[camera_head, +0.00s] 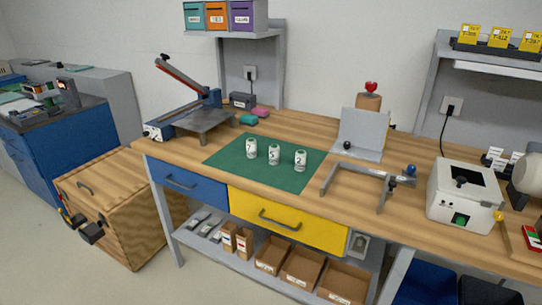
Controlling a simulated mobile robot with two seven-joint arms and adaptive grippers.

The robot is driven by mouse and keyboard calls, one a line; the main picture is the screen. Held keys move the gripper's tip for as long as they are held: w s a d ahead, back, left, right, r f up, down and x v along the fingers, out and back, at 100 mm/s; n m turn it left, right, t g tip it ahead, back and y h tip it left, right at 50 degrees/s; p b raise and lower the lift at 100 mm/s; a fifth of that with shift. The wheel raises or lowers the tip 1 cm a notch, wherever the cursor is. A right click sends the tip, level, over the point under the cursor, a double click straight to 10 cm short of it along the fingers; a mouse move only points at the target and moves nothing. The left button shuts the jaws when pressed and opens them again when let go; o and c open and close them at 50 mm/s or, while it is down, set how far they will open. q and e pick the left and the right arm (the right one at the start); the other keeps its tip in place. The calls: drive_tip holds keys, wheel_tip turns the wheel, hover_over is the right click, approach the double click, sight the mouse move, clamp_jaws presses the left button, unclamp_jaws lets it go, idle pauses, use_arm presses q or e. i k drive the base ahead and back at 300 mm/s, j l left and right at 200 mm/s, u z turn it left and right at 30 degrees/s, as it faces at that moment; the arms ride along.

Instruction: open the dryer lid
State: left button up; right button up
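A white box-shaped machine (458,203), which looks like the dryer, stands on the right part of the wooden workbench. Its top has a dark panel with a small black knob (461,181), and its front has a green button (460,219). No raised lid shows on it; the top looks closed, but the dark panel is too small to be sure. A ball-ended lever (499,216) is at its right side. Neither of my grippers shows in this view.
A grey metal frame (370,180) with a blue knob stands left of the machine. Several white numbered jars (274,155) stand on a green mat (223,164). A wooden chest (125,205) stands on the floor.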

sight(455, 177)
drive_tip(key=z, duration=1.25)
